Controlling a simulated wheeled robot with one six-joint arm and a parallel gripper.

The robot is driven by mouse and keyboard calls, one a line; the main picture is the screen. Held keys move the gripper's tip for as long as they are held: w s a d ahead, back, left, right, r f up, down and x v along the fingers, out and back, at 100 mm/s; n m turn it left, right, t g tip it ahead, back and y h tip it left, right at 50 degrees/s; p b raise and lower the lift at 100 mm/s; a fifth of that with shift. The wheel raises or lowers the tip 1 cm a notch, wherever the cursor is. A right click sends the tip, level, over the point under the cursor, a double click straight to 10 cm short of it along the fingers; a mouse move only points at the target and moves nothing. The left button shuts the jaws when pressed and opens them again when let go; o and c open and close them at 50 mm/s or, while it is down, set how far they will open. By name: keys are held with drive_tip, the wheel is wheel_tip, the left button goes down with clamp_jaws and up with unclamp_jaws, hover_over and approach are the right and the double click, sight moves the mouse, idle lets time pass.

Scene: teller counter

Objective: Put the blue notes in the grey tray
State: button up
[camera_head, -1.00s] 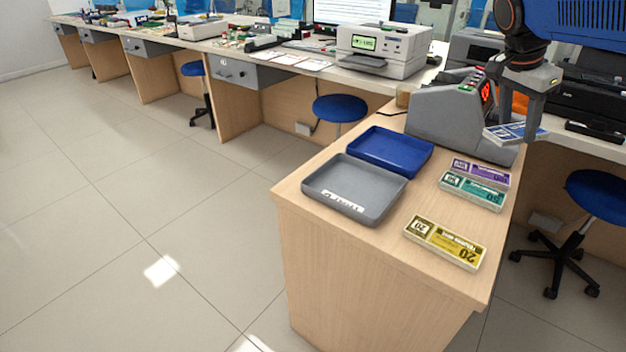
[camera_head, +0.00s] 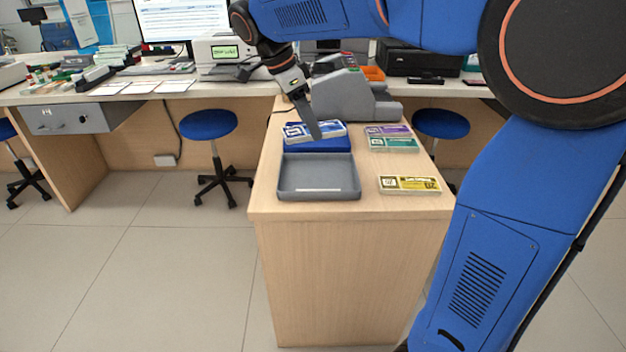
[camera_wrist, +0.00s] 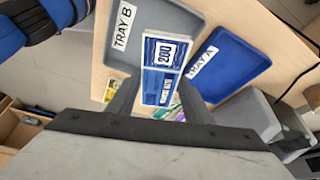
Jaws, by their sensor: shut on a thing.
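My gripper (camera_head: 311,122) is shut on the blue notes (camera_head: 297,133), a strapped bundle with a white label. The bundle is held in the air and overlaps the blue tray (camera_head: 318,145) in the head view. The wrist view shows the blue notes (camera_wrist: 164,68) between my fingers, marked 200. The grey tray (camera_head: 318,193) lies empty at the front left of the counter end. In the wrist view the grey tray (camera_wrist: 186,16) bears the label TRAY B, and the blue tray (camera_wrist: 238,52) bears TRAY A.
Purple notes (camera_head: 388,130), green notes (camera_head: 394,144) and yellow notes (camera_head: 409,185) lie right of the trays. A grey counting machine (camera_head: 345,95) stands behind them. A blue stool (camera_head: 209,125) stands left of the counter end.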

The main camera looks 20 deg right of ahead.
sight(320, 179)
drive_tip(key=s+m, duration=0.1)
drive_tip(key=s+m+g, duration=0.1)
drive_tip(key=m, duration=0.1)
drive_tip(key=shift+s+f, duration=0.3)
drive_tip(key=shift+s, duration=0.1)
wheel_tip(320, 179, down, 10)
drive_tip(key=shift+s+f, duration=0.1)
drive_tip(key=shift+s, duration=0.05)
drive_tip(key=o, duration=1.1)
